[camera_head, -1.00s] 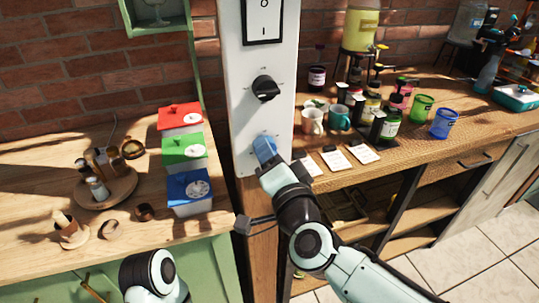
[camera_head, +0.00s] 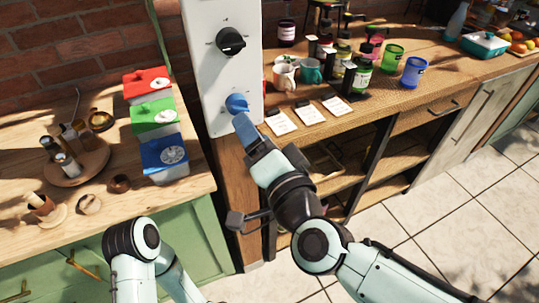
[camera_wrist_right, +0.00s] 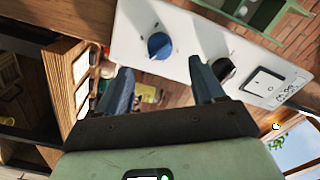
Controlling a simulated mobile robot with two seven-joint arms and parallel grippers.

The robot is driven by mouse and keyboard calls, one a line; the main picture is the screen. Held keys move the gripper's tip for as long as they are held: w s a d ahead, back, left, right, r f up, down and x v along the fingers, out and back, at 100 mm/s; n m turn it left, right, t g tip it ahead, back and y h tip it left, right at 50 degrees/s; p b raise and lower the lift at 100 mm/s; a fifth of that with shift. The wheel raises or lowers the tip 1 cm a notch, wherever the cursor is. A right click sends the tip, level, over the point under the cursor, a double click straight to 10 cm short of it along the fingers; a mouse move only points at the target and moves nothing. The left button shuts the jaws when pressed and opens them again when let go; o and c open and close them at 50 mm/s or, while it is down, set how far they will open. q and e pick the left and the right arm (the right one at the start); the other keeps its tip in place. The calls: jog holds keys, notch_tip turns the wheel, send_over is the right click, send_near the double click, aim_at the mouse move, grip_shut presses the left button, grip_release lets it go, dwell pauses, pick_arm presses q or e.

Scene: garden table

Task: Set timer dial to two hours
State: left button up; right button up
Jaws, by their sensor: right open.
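A white upright panel (camera_head: 211,86) carries a black dial (camera_head: 231,42) with tick marks around it and a blue dial (camera_head: 237,104) below it. I cannot tell which one is the timer dial. My right gripper (camera_head: 243,124) is just below the blue dial in the head view, its blue-grey fingers pointing up at it. In the right wrist view the gripper (camera_wrist_right: 162,85) is open and empty; the blue dial (camera_wrist_right: 159,45) shows beyond the gap between the fingers, and the black dial (camera_wrist_right: 222,70) is beside the right finger. My left arm shows at the bottom, its gripper out of view.
A rocker switch (camera_wrist_right: 262,82) is on the panel. Red, green and blue boxes (camera_head: 165,153) stand on the left counter (camera_head: 20,200). Mugs (camera_head: 285,76), jars and white cards (camera_head: 310,114) are on the right wooden counter (camera_head: 480,70).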

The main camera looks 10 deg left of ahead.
pick_arm(q)
jog(key=shift+s+d+r, duration=0.15)
jog(key=shift+s+r, duration=0.05)
jog(key=shift+s, duration=0.1)
pick_arm(e)
jog(key=v, duration=0.6)
